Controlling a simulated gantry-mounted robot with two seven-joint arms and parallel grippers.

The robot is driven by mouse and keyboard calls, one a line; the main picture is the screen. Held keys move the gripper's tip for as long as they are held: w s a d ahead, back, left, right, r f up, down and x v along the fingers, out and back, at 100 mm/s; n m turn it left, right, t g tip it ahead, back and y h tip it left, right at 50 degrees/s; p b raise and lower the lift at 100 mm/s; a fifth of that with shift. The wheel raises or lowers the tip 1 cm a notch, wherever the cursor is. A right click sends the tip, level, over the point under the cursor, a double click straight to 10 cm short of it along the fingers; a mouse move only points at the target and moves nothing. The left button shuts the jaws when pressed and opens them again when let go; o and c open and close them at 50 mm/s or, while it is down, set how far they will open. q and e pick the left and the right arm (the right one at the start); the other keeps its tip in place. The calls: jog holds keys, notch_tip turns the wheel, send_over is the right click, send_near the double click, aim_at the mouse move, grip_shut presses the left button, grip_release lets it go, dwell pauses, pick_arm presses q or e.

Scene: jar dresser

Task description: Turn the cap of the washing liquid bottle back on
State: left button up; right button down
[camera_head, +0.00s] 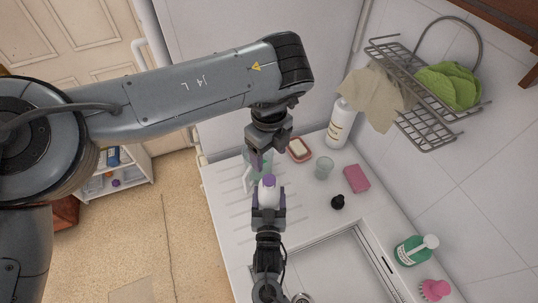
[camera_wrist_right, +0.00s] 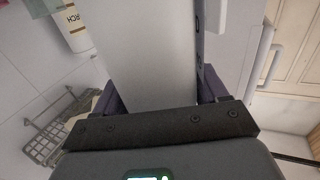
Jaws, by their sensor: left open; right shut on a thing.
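The washing liquid bottle (camera_head: 267,196) is white and stands upright over the drainboard, in front of my right gripper in the head view. My right gripper (camera_head: 268,212) is shut on the bottle from the near side. In the right wrist view, the bottle's white body (camera_wrist_right: 145,50) fills the space between the purple fingers. My left gripper (camera_head: 259,161) is open, pointing down just above and behind the cap, apart from it as far as I see.
A soap dish (camera_head: 299,150), a glass (camera_head: 324,168), a pink sponge (camera_head: 356,179) and a small black item (camera_head: 338,202) lie to the right. A tall white bottle (camera_head: 338,128) stands behind. The sink (camera_head: 335,265) is in front. A wire rack (camera_head: 428,130) hangs on the wall.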

grip_release()
jog(key=shift+s, duration=0.15)
jog(key=s, duration=1)
jog(key=shift+s+b, duration=0.3)
jog(key=shift+b, duration=0.05)
jog(key=shift+a, duration=0.1)
